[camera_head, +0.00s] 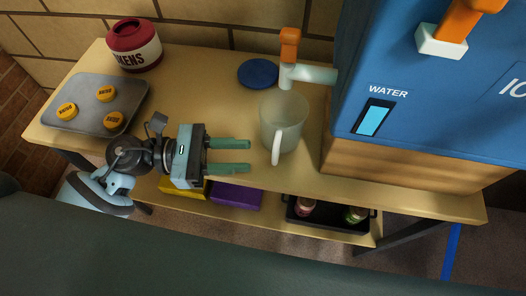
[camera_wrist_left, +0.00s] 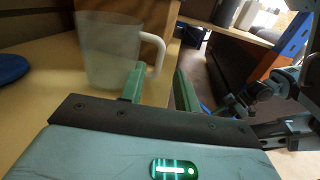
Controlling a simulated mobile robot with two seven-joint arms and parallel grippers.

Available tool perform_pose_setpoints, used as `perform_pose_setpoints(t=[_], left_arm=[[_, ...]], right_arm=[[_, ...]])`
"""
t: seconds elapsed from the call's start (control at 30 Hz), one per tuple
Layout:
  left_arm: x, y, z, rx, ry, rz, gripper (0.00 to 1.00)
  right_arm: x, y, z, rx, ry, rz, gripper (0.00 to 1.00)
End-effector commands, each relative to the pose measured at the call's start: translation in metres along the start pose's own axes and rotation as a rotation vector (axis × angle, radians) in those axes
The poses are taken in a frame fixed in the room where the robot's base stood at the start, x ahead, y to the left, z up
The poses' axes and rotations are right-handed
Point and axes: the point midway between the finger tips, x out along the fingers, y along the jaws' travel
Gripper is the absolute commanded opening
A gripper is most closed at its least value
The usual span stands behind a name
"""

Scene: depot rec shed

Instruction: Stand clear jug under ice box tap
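The clear jug (camera_head: 283,119) stands upright on the wooden table, its handle toward the table's front edge. The ice box tap (camera_head: 287,76), with an orange lever, reaches left from the blue ice box (camera_head: 400,75). Its spout end appears at the jug's back rim; I cannot tell whether it is over the mouth. My left gripper (camera_head: 249,157) is open and empty, left of the jug with its fingers toward the handle, apart from it. The left wrist view shows the jug (camera_wrist_left: 108,52) and handle beyond the fingertips (camera_wrist_left: 158,72). My right gripper is not identifiable.
A blue disc (camera_head: 258,73) lies behind left of the jug. A grey tray (camera_head: 75,92) with yellow discs and a red-and-white tokens pot (camera_head: 134,45) are at the left. A lower shelf holds a purple box (camera_head: 236,195) and a black tray (camera_head: 329,229) with bottles.

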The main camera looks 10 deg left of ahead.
Motion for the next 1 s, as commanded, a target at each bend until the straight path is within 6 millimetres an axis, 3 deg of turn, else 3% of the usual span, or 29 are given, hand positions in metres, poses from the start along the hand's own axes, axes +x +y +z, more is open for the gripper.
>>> perform_pose_setpoints(t=[0.1, 0.3, 1.0], left_arm=[[-0.016, 0.000, -0.002, -0.001, 0.003, -0.001, 0.32], [-0.027, 0.000, 0.000, 0.000, 0.001, -0.001, 0.32], [-0.028, 0.000, 0.000, 0.000, 0.000, -0.001, 0.32]], right_arm=[[0.004, 0.003, -0.003, -0.011, 0.009, 0.000, 0.36], [0.004, 0.004, -0.004, -0.018, 0.011, 0.000, 0.36], [0.004, 0.002, 0.002, -0.007, 0.001, 0.001, 0.36]])
